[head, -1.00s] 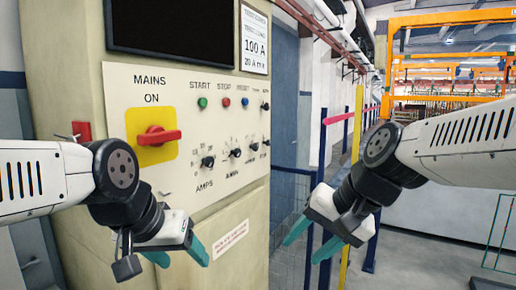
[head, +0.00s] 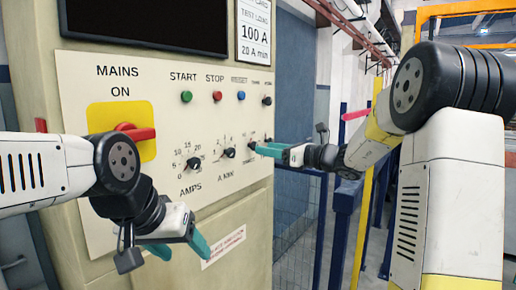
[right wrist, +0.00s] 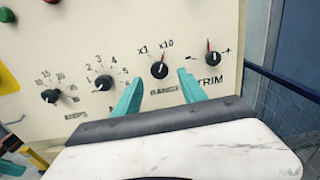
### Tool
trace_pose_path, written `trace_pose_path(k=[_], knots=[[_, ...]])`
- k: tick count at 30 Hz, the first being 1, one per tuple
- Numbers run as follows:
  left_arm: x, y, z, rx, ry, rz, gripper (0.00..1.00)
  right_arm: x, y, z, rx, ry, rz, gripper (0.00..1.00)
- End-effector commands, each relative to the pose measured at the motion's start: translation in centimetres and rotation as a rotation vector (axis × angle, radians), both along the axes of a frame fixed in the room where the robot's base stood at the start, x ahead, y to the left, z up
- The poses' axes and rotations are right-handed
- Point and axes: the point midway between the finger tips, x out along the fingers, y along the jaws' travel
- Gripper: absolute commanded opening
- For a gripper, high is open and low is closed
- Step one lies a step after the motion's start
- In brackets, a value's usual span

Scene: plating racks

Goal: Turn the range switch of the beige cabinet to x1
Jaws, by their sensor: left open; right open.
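The beige cabinet (head: 150,205) has a cream control panel with a row of black knobs. In the right wrist view the range switch (right wrist: 159,70) sits between the A MIN and TRIM knobs. Its red mark points up and slightly right, toward x10; x1 is printed to its upper left. My right gripper (right wrist: 160,90) is open and empty, its teal fingertips just below the switch, one toward each side. In the head view the right gripper (head: 262,149) is at the panel's right edge. My left gripper (head: 182,248) is open and empty, low in front of the cabinet.
The red mains handle (head: 137,133) on its yellow plate is near my left arm. The AMPS knob (right wrist: 50,96), A MIN knob (right wrist: 104,82) and TRIM knob (right wrist: 213,58) flank the switch. Blue and yellow posts (head: 368,200) stand right of the cabinet.

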Motion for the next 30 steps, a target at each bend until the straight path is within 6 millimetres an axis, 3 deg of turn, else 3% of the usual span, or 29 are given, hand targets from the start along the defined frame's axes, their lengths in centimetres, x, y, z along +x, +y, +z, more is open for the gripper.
trace_pose_path(k=[3, 9, 19, 27, 30], knots=[[0.0, 0.0, 0.0, 0.0, 0.0, 0.0, 0.63, 1.1, 1.8, 0.0, -0.001, 0.0, 0.004, 0.49], [0.0, 0.0, 0.0, 0.0, 0.0, 0.0, 0.63, 2.4, 3.5, 0.0, -0.002, -0.001, 0.001, 0.49], [0.0, 0.0, 0.0, 0.0, 0.0, 0.0, 0.63, 2.7, 3.8, 0.0, -0.003, -0.002, 0.0, 0.49], [0.0, 0.0, 0.0, 0.0, 0.0, 0.0, 0.63, 2.7, 3.8, 0.0, -0.003, -0.002, 0.0, 0.0], [0.0, 0.0, 0.0, 0.0, 0.0, 0.0, 0.63, 2.7, 3.8, 0.0, -0.003, -0.002, 0.0, 0.0]])
